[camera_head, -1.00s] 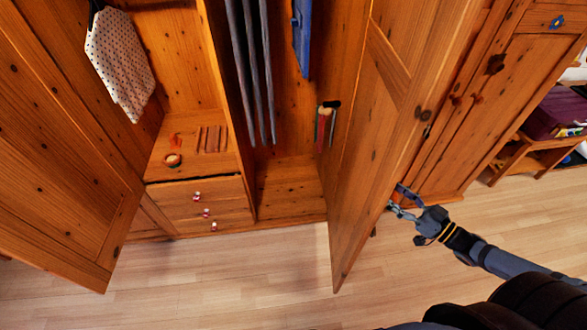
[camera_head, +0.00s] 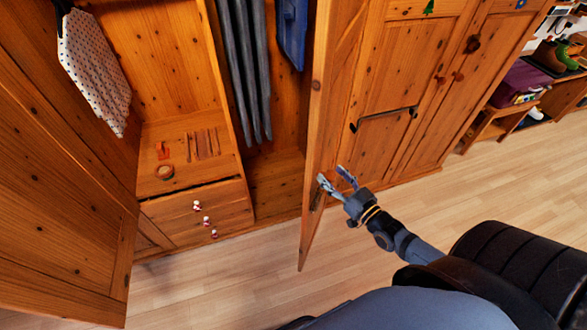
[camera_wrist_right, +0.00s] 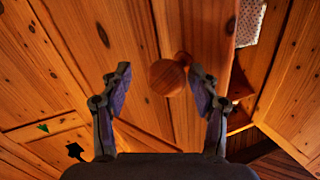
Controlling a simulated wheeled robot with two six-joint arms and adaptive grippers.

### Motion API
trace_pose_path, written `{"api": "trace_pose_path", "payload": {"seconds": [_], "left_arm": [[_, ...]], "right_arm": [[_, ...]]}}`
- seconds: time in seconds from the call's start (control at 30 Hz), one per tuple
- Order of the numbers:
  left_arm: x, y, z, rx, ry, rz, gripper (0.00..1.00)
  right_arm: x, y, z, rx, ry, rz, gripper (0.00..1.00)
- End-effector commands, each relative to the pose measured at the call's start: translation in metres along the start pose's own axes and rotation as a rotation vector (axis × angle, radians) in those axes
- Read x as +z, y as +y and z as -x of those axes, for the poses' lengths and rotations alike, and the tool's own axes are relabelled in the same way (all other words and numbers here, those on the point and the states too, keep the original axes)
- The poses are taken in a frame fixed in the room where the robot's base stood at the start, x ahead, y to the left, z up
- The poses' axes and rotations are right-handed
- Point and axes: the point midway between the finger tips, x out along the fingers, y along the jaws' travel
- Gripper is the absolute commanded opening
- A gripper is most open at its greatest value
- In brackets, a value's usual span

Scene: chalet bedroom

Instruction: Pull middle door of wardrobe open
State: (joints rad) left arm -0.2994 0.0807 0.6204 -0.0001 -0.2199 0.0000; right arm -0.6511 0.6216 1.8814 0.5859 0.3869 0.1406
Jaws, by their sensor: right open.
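The middle door of the wardrobe (camera_head: 314,165) stands swung out from the cabinet, nearly edge-on to the head camera. My right gripper (camera_head: 333,182) is open beside the lower part of this door, on its outer side. In the right wrist view, a round wooden knob (camera_wrist_right: 167,77) sits between the spread fingers of the right gripper (camera_wrist_right: 158,85), nearer the right finger. I cannot tell whether that finger touches it. My left gripper is not in view.
The left door (camera_head: 60,220) also stands open. Inside are a hanging dotted cloth (camera_head: 93,70), dark grey hanging garments (camera_head: 245,70) and drawers (camera_head: 195,210). A low shelf (camera_head: 490,128) stands at the right. The wooden floor (camera_head: 225,280) in front is clear.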

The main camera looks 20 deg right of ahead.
Motion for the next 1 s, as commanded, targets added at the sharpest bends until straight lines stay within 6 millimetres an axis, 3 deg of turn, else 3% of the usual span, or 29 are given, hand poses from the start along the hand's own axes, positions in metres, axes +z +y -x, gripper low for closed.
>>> {"api": "trace_pose_path", "payload": {"seconds": [0.1, 0.3, 0.77, 0.87, 1.0], "left_arm": [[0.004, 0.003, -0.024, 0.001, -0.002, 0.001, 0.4], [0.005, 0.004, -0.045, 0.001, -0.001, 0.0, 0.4], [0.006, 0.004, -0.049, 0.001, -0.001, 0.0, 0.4], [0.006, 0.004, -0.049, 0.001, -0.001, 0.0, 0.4], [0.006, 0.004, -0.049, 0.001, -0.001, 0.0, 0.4]], "right_arm": [[0.011, -0.013, -0.02, 0.006, 0.008, -0.005, 0.61], [0.013, -0.033, -0.048, 0.006, 0.007, -0.001, 0.61], [0.009, -0.042, -0.059, 0.005, 0.002, 0.001, 0.61], [0.012, -0.044, -0.059, 0.004, -0.012, 0.004, 0.47], [0.032, -0.058, -0.056, -0.003, -0.141, 0.03, 0.28]]}}
